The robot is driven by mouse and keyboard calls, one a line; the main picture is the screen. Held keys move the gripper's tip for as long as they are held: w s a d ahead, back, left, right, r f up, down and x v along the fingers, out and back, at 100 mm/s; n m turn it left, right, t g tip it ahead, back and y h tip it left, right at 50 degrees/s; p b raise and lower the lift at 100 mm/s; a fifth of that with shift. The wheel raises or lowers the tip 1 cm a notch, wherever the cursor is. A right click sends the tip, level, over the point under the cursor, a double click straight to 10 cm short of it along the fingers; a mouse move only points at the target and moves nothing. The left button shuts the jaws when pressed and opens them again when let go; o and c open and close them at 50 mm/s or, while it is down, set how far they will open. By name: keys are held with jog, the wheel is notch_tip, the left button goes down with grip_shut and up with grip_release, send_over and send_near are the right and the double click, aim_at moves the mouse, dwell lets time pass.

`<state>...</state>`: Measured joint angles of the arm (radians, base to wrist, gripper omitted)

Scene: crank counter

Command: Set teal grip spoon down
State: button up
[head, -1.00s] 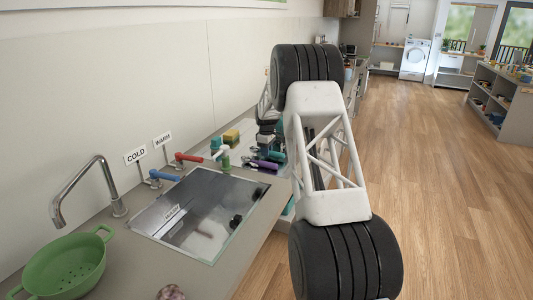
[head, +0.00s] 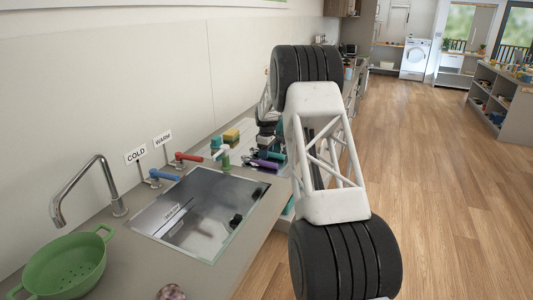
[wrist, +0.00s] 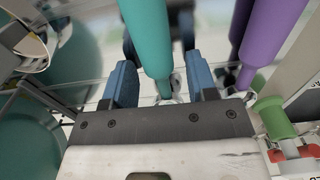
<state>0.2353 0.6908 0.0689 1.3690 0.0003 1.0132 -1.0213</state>
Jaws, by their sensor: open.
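In the wrist view the teal grip (wrist: 148,38) of the spoon runs between the two blue fingers of my gripper (wrist: 160,72). The fingers are open, with a gap visible on each side of the grip. Its lower end tapers to a shiny metal part, mostly hidden by the gripper body. A purple grip (wrist: 265,38) lies to the right of the right finger. In the head view my gripper (head: 266,140) is small and partly hidden by my arm, over the far end of the counter near a purple handle (head: 263,164).
A sink (head: 200,210) with blue (head: 165,175) and red (head: 190,157) tap levers is set in the counter. A green colander (head: 65,268) stands at the near left. A green knob (wrist: 272,115) is close on the right in the wrist view. A yellow block (head: 231,135) sits by the wall.

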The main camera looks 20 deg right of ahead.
notch_tip(320, 180, up, 12)
jog(key=shift+r, duration=0.15)
dwell(0.7)
dwell(0.4)
jog(key=s+a+r+m, duration=0.2)
jog(key=s+a+r, duration=0.35)
jog(key=s, duration=0.55)
jog(key=s+a+r+m+t, duration=0.1)
jog(key=s+a+r, duration=0.45)
jog(key=s, duration=0.65)
jog(key=s+a+r+m, duration=0.2)
jog(key=s+a+r, duration=0.35)
jog(key=s, duration=0.55)
jog(key=s+a+f+m, duration=0.1)
jog(key=s+a+f, duration=0.1)
jog(key=s, duration=1)
jog(key=s+a+f+m+t, duration=0.1)
jog(key=s+a+f, duration=0.2)
jog(key=s, duration=1)
jog(key=s+a+f+m, duration=0.2)
jog(key=s+f, duration=0.1)
jog(key=s, duration=0.9)
jog(key=shift+s+a+t, duration=0.15)
jog(key=shift+s+t, duration=0.1)
jog(key=shift+t, duration=0.05)
